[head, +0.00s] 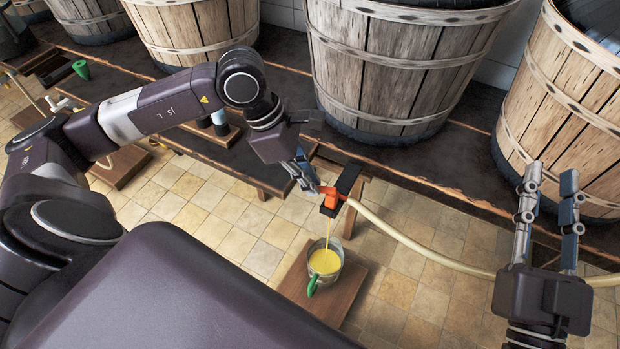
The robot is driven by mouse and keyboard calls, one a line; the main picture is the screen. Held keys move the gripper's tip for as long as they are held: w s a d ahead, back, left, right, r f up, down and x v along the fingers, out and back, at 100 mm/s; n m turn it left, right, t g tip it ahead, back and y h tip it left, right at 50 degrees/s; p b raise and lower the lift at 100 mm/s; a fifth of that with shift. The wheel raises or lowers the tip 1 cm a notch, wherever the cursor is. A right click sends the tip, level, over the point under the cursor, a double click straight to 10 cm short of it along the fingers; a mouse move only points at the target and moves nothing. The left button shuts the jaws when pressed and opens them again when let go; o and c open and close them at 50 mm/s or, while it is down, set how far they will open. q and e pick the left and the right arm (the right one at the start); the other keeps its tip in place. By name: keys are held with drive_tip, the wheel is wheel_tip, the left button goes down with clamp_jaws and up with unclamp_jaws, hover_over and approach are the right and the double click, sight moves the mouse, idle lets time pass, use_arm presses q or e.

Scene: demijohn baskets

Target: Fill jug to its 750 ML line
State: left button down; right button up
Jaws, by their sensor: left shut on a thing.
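The jug (325,263) stands upright on a low wooden board. It is clear with a green handle (312,284), and yellow liquid shows inside. A thin yellow stream (327,237) falls into it from above. Its marks are too small to read, so I cannot tell the level against the 750 ML line. My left gripper (311,184) is shut on an orange tap or clamp (331,198) at the end of a cream hose (402,237), above the jug. My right gripper (549,184) is open and empty, fingers pointing up, at the right.
The low board (336,303) stands on the tiled floor (410,295). A dark bracket (346,181) sits by the hose end at the bench edge. Large wooden tubs (392,65) line the bench (285,95) behind. A green funnel-like object (81,69) lies at the far left.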

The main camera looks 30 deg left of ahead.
use_arm(q)
drive_tip(key=c, duration=2)
unclamp_jaws()
drive_tip(key=shift+r, duration=0.1)
drive_tip(key=v, duration=1.2)
